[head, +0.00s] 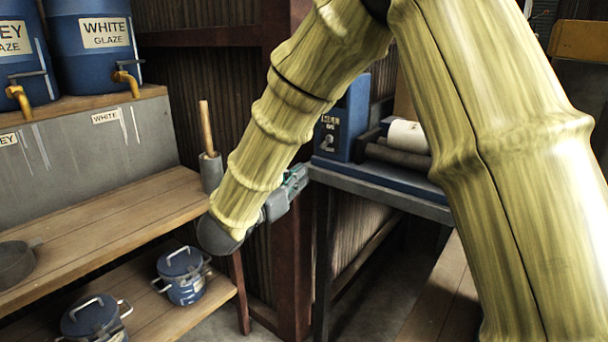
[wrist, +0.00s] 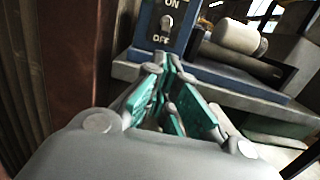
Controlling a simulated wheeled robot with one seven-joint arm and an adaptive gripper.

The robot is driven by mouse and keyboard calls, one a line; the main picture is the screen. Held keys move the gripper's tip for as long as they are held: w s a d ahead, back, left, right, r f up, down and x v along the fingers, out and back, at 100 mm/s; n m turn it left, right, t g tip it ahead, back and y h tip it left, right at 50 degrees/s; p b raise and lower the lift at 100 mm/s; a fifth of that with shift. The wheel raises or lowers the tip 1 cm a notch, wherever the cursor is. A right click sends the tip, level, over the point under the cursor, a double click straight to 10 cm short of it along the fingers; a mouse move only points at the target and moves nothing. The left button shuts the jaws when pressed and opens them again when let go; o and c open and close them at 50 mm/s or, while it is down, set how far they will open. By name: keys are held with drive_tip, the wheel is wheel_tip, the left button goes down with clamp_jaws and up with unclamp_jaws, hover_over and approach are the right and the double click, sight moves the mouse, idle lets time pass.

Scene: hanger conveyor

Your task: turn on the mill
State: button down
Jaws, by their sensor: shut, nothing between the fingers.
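The mill is a blue machine with a tall switch box (head: 352,108) at its left end and a white jar (head: 408,136) lying on dark rollers. Its small grey toggle switch (wrist: 167,21) sits between an ON label above and an OFF label below. I cannot tell for sure which way the toggle leans. In the head view the switch (head: 329,140) shows just right of my arm. My gripper (wrist: 168,62) has green finger pads and is shut and empty. Its tips show just below the OFF label, seemingly short of the panel. In the head view my gripper (head: 298,176) is partly behind my arm.
The mill stands on a grey-edged table (head: 385,188). A dark red post (head: 292,250) stands left of it. At left, a wooden shelf (head: 110,222) holds a grey cup with a wooden-handled tool (head: 207,135); blue pots (head: 184,275) stand below. Blue glaze barrels (head: 97,45) stand above.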

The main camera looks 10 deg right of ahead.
sight(324, 145)
drive_tip(key=x, duration=0.8)
drive_tip(key=shift+w+d+b, duration=0.2)
drive_tip(key=shift+d+b, duration=0.05)
drive_tip(key=shift+b, duration=0.15)
drive_tip(key=shift+y, duration=0.3)
